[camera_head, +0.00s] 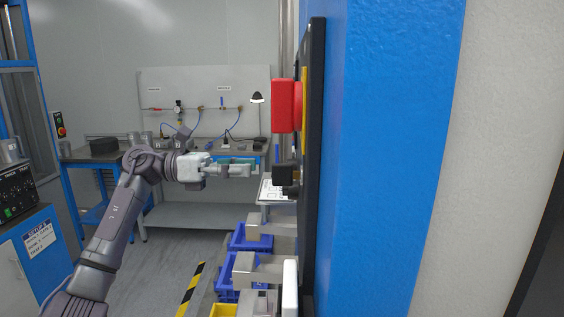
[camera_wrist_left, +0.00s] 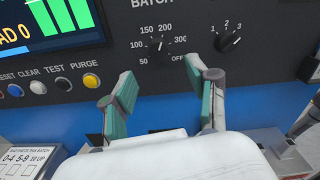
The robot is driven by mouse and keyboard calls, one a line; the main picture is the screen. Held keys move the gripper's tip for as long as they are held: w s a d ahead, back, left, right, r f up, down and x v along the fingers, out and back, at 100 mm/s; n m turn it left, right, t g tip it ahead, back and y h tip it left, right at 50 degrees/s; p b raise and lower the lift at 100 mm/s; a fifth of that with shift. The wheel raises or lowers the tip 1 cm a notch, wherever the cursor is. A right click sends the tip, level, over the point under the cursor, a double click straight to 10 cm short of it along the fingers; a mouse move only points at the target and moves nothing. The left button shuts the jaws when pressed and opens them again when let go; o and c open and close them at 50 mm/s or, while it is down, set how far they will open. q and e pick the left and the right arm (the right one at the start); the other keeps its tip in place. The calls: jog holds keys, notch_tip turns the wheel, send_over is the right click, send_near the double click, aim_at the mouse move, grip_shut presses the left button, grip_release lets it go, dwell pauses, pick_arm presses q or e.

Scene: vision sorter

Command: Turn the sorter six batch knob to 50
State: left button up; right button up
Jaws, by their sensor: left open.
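The batch knob (camera_wrist_left: 157,45) is a small black dial on the dark panel in the left wrist view. Its marks read 50, 100, 150, 200, 300 and OFF around it; the exact mark its pointer faces is too small to tell. My left gripper (camera_wrist_left: 160,69) is open and empty, its two green-padded fingers apart below and to either side of the knob, not gripping it. In the head view my left gripper (camera_head: 256,167) points right toward the panel (camera_head: 312,150), which shows edge-on. My right gripper is not in view.
A second knob (camera_wrist_left: 229,42) marked 1, 2, 3 sits right of the batch knob. A screen (camera_wrist_left: 62,20) and several buttons, including a yellow one (camera_wrist_left: 91,80), are at left. In the head view a red part (camera_head: 286,105) and a black block (camera_head: 284,174) stick out from the panel.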

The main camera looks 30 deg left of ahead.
pick_arm(q)
jog(key=p+x, duration=0.2)
jog(key=x, duration=0.5)
jog(key=shift+w+d, duration=0.3)
jog(key=shift+c, duration=0.5)
grip_shut()
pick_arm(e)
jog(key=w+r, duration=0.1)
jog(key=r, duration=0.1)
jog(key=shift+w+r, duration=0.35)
